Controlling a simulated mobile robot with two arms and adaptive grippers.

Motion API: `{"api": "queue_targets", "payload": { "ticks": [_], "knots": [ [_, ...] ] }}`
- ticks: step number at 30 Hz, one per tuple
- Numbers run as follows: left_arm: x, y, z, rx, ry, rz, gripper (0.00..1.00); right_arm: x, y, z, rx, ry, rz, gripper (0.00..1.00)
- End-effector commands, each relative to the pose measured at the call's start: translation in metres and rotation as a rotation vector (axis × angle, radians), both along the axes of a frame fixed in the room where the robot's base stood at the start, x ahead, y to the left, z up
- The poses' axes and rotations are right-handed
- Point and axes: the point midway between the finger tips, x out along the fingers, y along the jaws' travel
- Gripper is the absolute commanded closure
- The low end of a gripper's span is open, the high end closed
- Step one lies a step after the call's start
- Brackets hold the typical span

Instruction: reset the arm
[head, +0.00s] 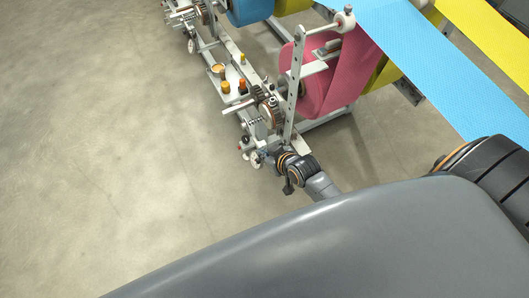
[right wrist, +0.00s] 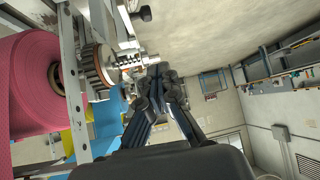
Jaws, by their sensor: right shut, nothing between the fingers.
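My right arm reaches in from the lower right of the head view. Its right gripper (head: 260,158) is small there, at the near end of the machine frame. In the right wrist view the dark fingers of the right gripper (right wrist: 158,72) are together, with nothing held between them. They are close to the machine's shaft and gear parts in that view; I cannot tell whether they touch. My left gripper is not in view.
A machine frame (head: 291,95) carries a pink cloth roll (head: 318,85), with blue cloth (head: 400,45) and yellow cloth (head: 490,35) beyond. Small orange-capped bottles (head: 226,87) stand on a shelf. The concrete floor (head: 90,130) at left is clear. Wall shelves (right wrist: 285,83) show in the wrist view.

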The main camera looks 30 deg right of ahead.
Motion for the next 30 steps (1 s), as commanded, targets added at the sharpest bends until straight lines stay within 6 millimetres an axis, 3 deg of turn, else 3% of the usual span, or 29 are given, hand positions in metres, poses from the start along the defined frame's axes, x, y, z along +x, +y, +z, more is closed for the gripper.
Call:
{"api": "queue_targets", "payload": {
  "ticks": [23,26,29,30],
  "knots": [
    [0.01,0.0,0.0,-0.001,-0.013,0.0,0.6,-0.007,-0.002,0.004,-0.001,0.003,-0.001,1.0],
    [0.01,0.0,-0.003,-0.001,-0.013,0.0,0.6,-0.014,-0.003,-0.015,-0.006,0.03,-0.006,1.0],
    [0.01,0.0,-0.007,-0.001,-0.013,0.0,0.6,-0.034,-0.007,-0.061,-0.019,0.1,-0.019,1.0],
    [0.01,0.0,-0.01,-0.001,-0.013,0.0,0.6,-0.046,-0.009,-0.085,-0.027,0.137,-0.025,1.0]
  ]
}}
